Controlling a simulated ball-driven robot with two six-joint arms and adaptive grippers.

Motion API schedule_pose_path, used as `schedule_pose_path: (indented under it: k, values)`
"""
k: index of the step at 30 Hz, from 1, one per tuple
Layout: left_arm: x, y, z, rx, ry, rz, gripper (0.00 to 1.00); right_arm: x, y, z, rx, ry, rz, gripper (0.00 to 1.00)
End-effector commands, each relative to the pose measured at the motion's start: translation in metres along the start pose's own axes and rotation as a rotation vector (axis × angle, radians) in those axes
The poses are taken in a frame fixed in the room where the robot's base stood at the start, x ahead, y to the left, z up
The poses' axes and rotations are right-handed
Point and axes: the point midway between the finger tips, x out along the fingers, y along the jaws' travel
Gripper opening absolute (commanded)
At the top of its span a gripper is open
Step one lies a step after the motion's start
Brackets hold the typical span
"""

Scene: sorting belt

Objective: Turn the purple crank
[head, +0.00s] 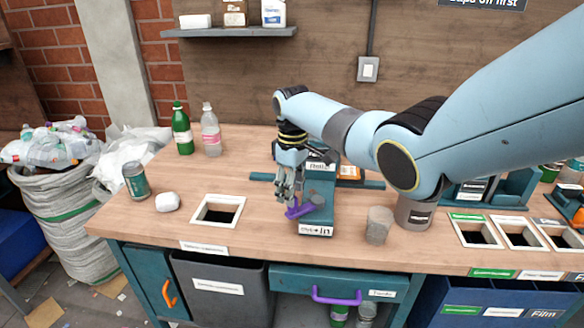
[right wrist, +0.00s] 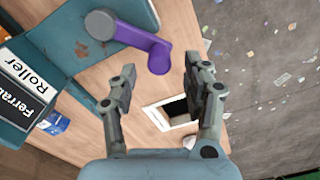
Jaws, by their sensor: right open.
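The purple crank (head: 294,212) sits on a teal machine (head: 320,205) standing on the workbench. In the right wrist view the crank's purple arm (right wrist: 135,34) runs from a grey round hub (right wrist: 100,24) to a purple handle end (right wrist: 159,60). My right gripper (head: 287,198) is above the crank, pointing down, and partly covers it in the head view. In the right wrist view the gripper (right wrist: 160,72) is open, with the handle end in line with the gap between its fingertips. Whether the fingers touch the handle is unclear. My left gripper is not in view.
A grey cylinder (head: 379,225) stands right of the machine. A white-rimmed bench opening (head: 217,211), a white lump (head: 168,201), a can (head: 135,181) and two bottles (head: 182,130) are to the left. A purple drawer handle (head: 337,299) sits below the bench edge.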

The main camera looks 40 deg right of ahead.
Motion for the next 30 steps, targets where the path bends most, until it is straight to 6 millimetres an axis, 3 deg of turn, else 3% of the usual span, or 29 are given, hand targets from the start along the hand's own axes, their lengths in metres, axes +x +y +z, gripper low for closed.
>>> schedule_pose_path:
  k: [6,12,30]
  values:
    - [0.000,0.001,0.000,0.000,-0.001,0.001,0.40,-0.049,0.000,-0.001,-0.001,0.003,0.003,0.50]
    - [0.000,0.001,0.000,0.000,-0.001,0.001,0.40,-0.072,0.000,0.000,0.000,0.001,0.000,0.50]
    - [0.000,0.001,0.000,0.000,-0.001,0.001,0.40,-0.075,-0.001,0.000,0.000,0.000,-0.001,0.50]
